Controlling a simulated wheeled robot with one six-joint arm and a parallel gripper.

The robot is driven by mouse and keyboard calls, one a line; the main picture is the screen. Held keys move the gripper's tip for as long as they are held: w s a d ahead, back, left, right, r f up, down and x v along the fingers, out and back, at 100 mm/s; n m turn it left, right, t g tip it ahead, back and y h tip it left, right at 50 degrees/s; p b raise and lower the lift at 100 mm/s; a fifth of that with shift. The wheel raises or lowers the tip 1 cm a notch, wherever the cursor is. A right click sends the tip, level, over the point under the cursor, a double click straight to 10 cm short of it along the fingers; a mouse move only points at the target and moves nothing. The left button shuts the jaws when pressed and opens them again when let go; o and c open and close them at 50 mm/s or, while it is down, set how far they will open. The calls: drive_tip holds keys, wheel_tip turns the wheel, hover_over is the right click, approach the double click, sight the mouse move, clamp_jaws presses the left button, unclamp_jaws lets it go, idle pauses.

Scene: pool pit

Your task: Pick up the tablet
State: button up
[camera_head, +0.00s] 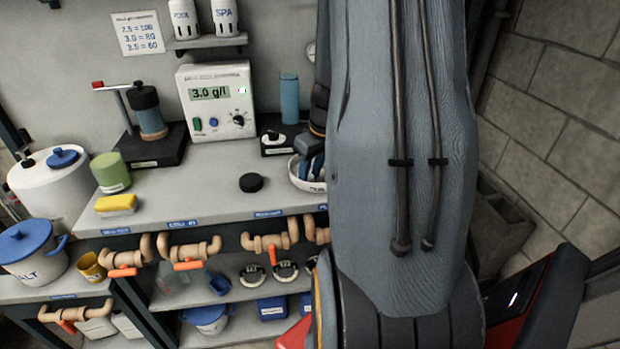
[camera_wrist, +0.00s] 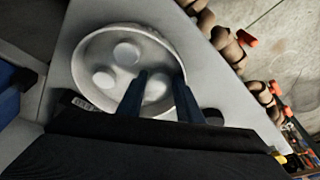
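Three round white tablets lie in a shallow white dish (camera_wrist: 88,48) in the wrist view. One tablet (camera_wrist: 126,53) is toward the far side, one tablet (camera_wrist: 104,78) is to the left, and one tablet (camera_wrist: 156,88) shows between my fingers. My gripper (camera_wrist: 162,82) reaches over the dish with its two dark blue fingers apart. The tablet between them is partly hidden by the left finger; I cannot tell whether they touch. In the head view the dish (camera_head: 299,180) is at the bench's right, largely hidden by my arm. No tablet is clearly visible there.
A black puck (camera_head: 251,182) lies on the bench left of the dish. A small black device (camera_head: 275,140) and a blue cylinder (camera_head: 289,97) stand behind it. Pipes with orange-handled valves (camera_head: 188,253) run along the front edge. The bench between puck and yellow sponge (camera_head: 116,204) is clear.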

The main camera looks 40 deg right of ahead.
drive_tip(key=c, duration=0.7)
drive_tip(key=shift+o, duration=0.2)
